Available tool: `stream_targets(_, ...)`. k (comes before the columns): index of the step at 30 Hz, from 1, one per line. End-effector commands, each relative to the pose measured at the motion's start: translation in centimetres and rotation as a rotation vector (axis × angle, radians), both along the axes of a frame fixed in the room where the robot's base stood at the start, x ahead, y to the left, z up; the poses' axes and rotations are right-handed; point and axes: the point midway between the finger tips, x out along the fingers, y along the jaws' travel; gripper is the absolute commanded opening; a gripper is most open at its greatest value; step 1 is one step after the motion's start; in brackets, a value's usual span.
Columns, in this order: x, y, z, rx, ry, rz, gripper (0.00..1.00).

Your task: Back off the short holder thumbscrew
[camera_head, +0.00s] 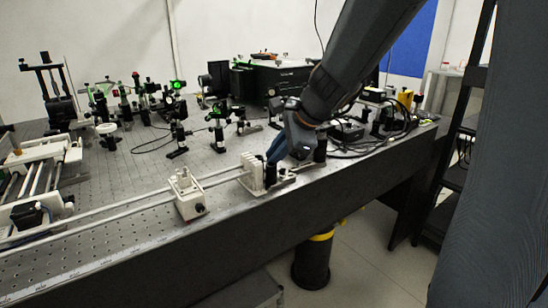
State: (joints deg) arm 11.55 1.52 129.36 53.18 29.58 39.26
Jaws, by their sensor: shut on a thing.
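My gripper (272,158) reaches down from the upper right, its blue-grey fingers closed at the right side of a white ribbed holder (251,172) on the rail. It is shut on a small dark part (270,174) there, which looks like that holder's thumbscrew; the fingers partly hide it. A second white holder (186,191) stands apart to the left on the same rails, with a black thumbscrew (200,208) on its front face. I cannot tell from this view which holder is the short one.
Two pale rails (130,210) run along the front of the perforated bench (110,175). A black cylinder (320,150) stands just right of my gripper. Optics mounts (178,125) and a black box (275,80) stand behind. Cables (375,145) lie at right.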

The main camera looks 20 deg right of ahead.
Motion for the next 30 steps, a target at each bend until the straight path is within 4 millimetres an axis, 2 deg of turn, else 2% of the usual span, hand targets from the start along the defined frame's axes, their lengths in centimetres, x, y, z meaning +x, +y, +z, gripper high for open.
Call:
stream_targets(8,-0.06,0.08,0.0,0.002,0.002,0.002,0.0)
stream_targets(9,-0.06,0.08,0.0,0.002,0.002,0.002,0.14)
stream_targets(12,-0.05,0.07,0.01,0.002,0.002,0.002,0.31)
stream_targets(30,-0.08,-0.02,0.2,0.009,0.053,0.002,0.32)
